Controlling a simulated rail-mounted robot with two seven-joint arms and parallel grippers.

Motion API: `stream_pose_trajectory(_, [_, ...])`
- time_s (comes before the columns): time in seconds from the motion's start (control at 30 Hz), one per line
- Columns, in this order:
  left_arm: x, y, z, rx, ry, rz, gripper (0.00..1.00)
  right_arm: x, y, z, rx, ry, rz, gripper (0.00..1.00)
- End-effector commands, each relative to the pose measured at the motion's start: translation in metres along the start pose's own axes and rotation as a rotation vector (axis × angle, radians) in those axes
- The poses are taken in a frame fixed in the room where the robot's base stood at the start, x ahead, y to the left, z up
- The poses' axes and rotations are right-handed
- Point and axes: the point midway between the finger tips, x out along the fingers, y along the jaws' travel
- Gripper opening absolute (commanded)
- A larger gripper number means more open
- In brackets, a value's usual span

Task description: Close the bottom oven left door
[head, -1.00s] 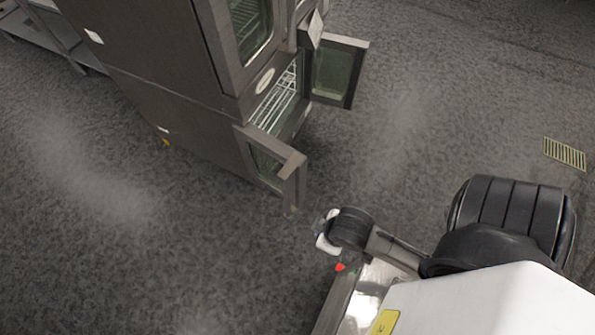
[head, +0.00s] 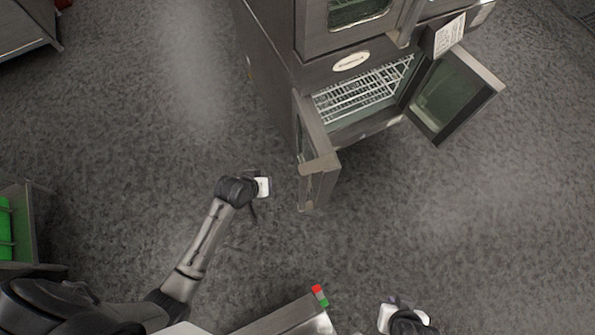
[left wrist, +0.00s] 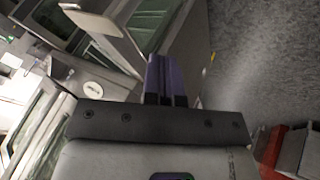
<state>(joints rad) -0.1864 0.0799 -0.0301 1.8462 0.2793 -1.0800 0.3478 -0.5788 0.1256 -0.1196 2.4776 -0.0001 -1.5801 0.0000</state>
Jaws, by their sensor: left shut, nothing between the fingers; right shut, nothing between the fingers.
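The bottom oven left door (head: 313,165) stands swung open, sticking out toward me from the lower oven (head: 365,100). The bottom right door (head: 452,95) is open too, swung out to the right. My left gripper (head: 263,187) is to the left of the left door, on its outer side, with a gap of floor between them in the head view. In the left wrist view its fingers (left wrist: 166,80) are together and empty, with oven parts behind them. My right gripper (head: 405,312) is at the bottom edge, well in front of the oven, shut; its fingertips are mostly hidden.
Wire racks (head: 365,92) show inside the open lower oven. The upper oven (head: 345,25) is above it. A metal table (head: 25,30) is at the top left, and a cart with green inside (head: 22,225) at the left edge. The floor around the left door is clear.

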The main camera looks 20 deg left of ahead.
Motion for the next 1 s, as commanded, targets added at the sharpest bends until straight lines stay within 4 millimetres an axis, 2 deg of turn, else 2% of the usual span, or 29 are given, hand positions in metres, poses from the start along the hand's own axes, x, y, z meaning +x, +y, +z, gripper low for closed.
stream_pose_trajectory(0.03, [0.015,-0.004,-0.002,-0.026,0.008,0.008,0.00,0.009,-0.001,0.003,0.002,0.001,-0.002,0.00])
stream_pose_trajectory(0.33, [0.054,-0.004,-0.009,-0.074,0.024,0.027,0.00,0.015,-0.004,0.004,0.009,0.004,-0.009,0.00])
stream_pose_trajectory(0.7, [0.120,-0.002,-0.011,-0.071,0.024,0.026,0.00,0.024,-0.004,0.007,0.008,0.004,-0.008,0.00])
stream_pose_trajectory(0.77, [0.128,-0.002,-0.011,-0.071,0.024,0.027,0.00,0.026,-0.004,0.008,0.006,0.003,-0.006,0.00])
stream_pose_trajectory(1.0, [0.138,0.025,-0.014,-0.070,0.025,0.027,0.00,0.022,-0.001,0.007,-0.001,0.001,0.000,0.00])
